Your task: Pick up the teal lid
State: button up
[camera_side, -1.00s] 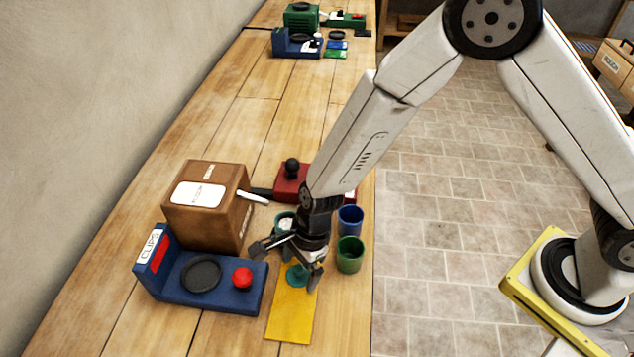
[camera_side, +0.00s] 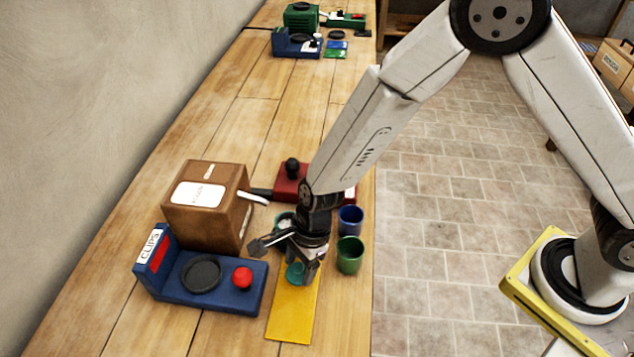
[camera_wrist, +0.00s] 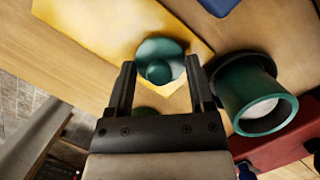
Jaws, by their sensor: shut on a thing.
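The teal lid (camera_side: 294,273) is a small round disc with a knob, at the far end of the yellow mat (camera_side: 291,318). My gripper (camera_side: 303,275) points down and is shut on the lid. In the wrist view the lid (camera_wrist: 160,50) and its knob sit between my two fingertips (camera_wrist: 160,70), with yellow mat behind. I cannot tell whether the lid touches the mat or is just above it. A teal cup (camera_wrist: 243,100) with something white inside stands beside my right finger in that view; in the side view it is partly hidden behind my gripper.
A blue cup (camera_side: 350,221) and a green cup (camera_side: 349,256) stand close right of my gripper. The blue CLIPS device (camera_side: 190,297) with a red knob and a cardboard box (camera_side: 207,226) are to the left. A red device (camera_side: 290,181) is behind. The front mat is clear.

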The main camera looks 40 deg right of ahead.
jog(key=shift+r, duration=0.4)
jog(key=s+d+r, duration=0.6)
jog(key=s+r, duration=0.4)
jog(key=shift+r, duration=0.25)
jog(key=shift+s+d+r, duration=0.25)
jog(key=shift+s, duration=0.3)
jog(key=shift+s+d+r, duration=0.25)
jog(key=shift+s, duration=0.3)
jog(key=shift+w, duration=0.15)
jog(key=w+a, duration=0.1)
jog(key=w, duration=0.6)
jog(key=w+a, duration=0.1)
jog(key=w, duration=0.5)
jog(key=w+a, duration=0.1)
jog(key=w, duration=0.6)
jog(key=shift+w+a+f, duration=0.1)
jog(key=shift+w+f, duration=0.05)
jog(key=shift+w, duration=0.15)
